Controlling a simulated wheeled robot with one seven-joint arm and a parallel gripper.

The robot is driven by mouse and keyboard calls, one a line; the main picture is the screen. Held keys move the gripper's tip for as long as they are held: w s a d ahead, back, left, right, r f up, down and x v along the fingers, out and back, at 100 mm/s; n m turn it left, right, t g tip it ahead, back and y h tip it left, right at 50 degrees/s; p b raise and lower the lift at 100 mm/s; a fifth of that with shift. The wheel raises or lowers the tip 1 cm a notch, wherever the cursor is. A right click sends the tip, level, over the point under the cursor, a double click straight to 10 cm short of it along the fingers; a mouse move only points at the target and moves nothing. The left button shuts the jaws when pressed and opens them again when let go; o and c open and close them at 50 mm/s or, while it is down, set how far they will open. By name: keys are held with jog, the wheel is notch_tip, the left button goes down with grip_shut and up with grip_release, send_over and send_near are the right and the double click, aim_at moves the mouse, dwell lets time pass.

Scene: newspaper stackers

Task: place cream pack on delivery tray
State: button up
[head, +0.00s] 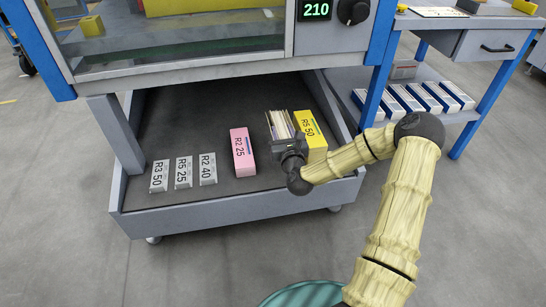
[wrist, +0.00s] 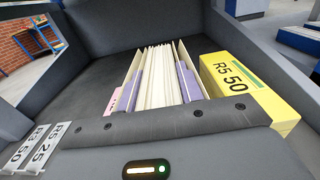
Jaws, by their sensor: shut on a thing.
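My gripper (head: 288,145) is shut on the cream pack (head: 280,122), an upright bundle of pale sheets. In the wrist view the cream pack (wrist: 160,72) stands between the two jaws, with purple-grey surfaces at its sides. The gripper is over the low grey tray (head: 240,211), between a pink pack (head: 243,153) marked R2 25 and a yellow pack (head: 311,135) marked R5 50. The yellow pack (wrist: 245,88) is close on the right in the wrist view. I cannot tell whether the cream pack touches the tray floor.
Label plates R3 50 (head: 159,176), R5 25 (head: 183,173) and R2 40 (head: 208,169) lie at the tray's front left. A machine (head: 180,65) overhangs the tray's back. A blue-legged table (head: 470,130) with several packs on its shelf stands right. The tray's middle left is bare.

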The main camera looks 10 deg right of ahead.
jog(key=shift+f+b, duration=0.9)
jog(key=shift+f, duration=0.95)
jog(key=shift+f+b, duration=1.45)
jog(key=shift+f, duration=0.45)
jog(key=shift+f, duration=0.1)
jog(key=o, duration=1.2)
jog(key=shift+o, duration=0.2)
